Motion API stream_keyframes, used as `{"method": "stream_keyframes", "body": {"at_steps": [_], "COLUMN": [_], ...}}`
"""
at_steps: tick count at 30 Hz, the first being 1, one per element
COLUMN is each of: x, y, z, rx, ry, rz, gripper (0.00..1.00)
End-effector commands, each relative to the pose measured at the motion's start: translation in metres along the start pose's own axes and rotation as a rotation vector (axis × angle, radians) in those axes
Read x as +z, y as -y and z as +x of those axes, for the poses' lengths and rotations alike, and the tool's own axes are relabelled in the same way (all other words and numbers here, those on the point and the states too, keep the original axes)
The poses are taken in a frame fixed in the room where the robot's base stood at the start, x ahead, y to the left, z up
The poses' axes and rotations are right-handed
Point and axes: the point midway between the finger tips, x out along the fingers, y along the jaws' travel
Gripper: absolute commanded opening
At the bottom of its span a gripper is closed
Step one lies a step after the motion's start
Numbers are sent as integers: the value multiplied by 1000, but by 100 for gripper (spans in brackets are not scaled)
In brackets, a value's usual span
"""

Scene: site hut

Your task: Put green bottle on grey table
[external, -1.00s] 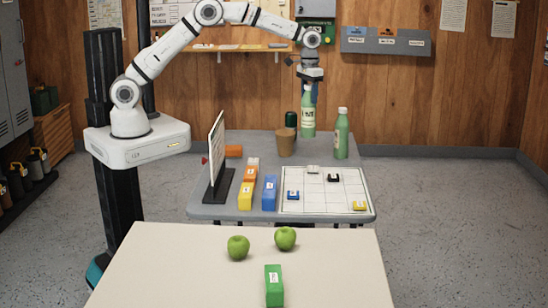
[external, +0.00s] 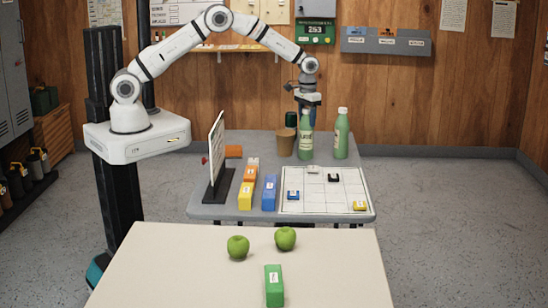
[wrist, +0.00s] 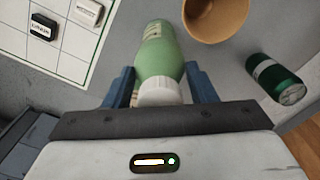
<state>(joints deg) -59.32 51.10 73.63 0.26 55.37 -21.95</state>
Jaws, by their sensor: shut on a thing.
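A green bottle (external: 306,142) with a white cap and a pale label is upright in my gripper (external: 306,108), at the back of the grey table (external: 255,141). Its bottom looks level with the tabletop, but I cannot tell if it touches. In the wrist view, my gripper's fingers (wrist: 160,78) are shut on the bottle (wrist: 158,52) from both sides, just below the white cap. A second green bottle (external: 341,138) stands upright on the grey table, just right of the held one.
A brown cup (external: 284,143) and a dark green can (external: 291,119) stand left of the held bottle. A gridded board (external: 322,202) with small blocks lies in front. Boxes and an upright panel (external: 216,155) are left. A cream table (external: 180,265) with apples is nearest.

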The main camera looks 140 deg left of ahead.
Motion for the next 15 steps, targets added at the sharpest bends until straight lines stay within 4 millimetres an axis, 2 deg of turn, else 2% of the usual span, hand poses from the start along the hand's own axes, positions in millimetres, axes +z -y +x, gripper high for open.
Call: {"method": "stream_keyframes", "body": {"at_steps": [8,9,15], "x": [0,0,0], "y": [0,0,0], "z": [3,3,2], "rx": [0,0,0], "ry": [-1,-1,-1], "rz": [0,0,0], "gripper": [18,52,68]}}
